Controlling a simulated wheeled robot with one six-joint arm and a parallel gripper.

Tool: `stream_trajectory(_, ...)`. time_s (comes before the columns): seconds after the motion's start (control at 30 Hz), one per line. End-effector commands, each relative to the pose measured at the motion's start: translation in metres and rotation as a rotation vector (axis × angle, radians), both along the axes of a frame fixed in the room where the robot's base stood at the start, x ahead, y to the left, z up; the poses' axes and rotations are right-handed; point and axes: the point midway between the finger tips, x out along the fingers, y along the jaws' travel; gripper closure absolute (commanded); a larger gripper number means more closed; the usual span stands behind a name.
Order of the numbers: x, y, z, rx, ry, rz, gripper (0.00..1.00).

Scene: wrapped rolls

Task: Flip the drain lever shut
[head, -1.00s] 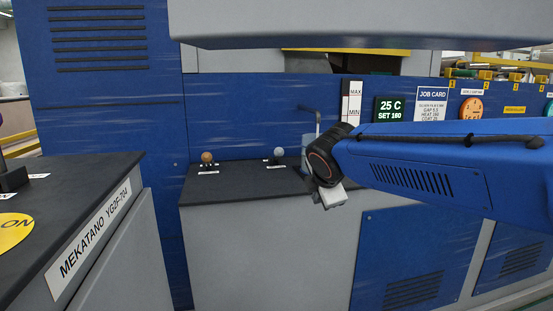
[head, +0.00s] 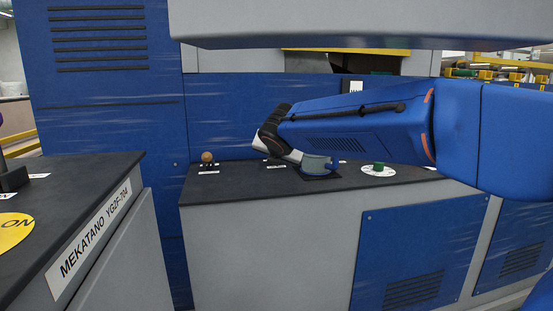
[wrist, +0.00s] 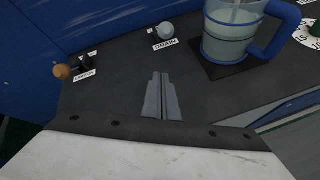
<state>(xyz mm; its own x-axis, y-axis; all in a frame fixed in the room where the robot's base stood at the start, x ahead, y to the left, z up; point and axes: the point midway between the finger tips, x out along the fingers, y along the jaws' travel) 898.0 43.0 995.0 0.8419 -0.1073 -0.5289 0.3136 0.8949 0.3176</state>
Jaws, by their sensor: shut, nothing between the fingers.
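The drain lever has a pale grey round knob (wrist: 165,31) at the top middle of the wrist view, with a white DRAIN label (wrist: 166,45) beside it.
A clear jug with blue rim and handle (wrist: 229,42) stands on a dark pad right of the drain knob. A second lever with a copper-coloured knob (head: 207,157) is at the left. A green knob on a white dial (head: 379,168) is at the right. The blue back panel (head: 235,115) rises behind.

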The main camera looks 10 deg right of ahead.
Motion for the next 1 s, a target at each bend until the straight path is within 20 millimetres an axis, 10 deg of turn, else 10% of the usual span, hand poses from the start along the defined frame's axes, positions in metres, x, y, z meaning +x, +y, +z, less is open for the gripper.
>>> stream_trajectory(0.73, 0.087, -0.012, -0.056, 0.001, 0.002, -0.003, 1.00)
stream_trajectory(1.0, 0.105, -0.027, -0.032, 0.002, 0.000, -0.004, 1.00)
